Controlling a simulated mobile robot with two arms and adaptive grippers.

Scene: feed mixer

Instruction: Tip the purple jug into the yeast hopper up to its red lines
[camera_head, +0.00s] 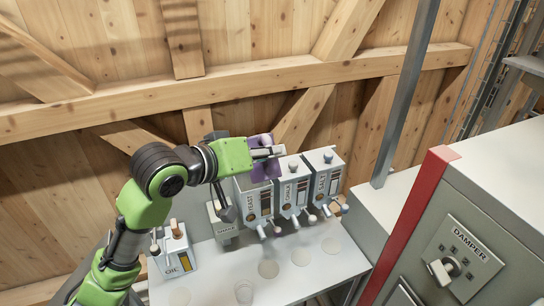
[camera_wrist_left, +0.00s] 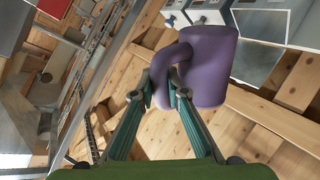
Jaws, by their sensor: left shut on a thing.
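The purple jug (camera_head: 262,170) is held over the top of the leftmost grey hopper, the yeast hopper (camera_head: 244,205). My left gripper (camera_head: 268,152) is shut on the jug's handle. In the left wrist view the fingers (camera_wrist_left: 166,92) close around the handle, and the jug body (camera_wrist_left: 210,65) lies just beyond them. The jug's mouth and contents are hidden, so I cannot tell how far it is tilted or if anything pours. The yeast hopper has a dark gauge strip on its front; its red lines are too small to read. My right gripper is out of view.
Two similar hoppers (camera_head: 292,187) (camera_head: 325,177) stand close on the right. A white OIL can (camera_head: 173,252) and a grey box (camera_head: 222,222) stand left. A grey DAMPER cabinet (camera_head: 485,215) stands right.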

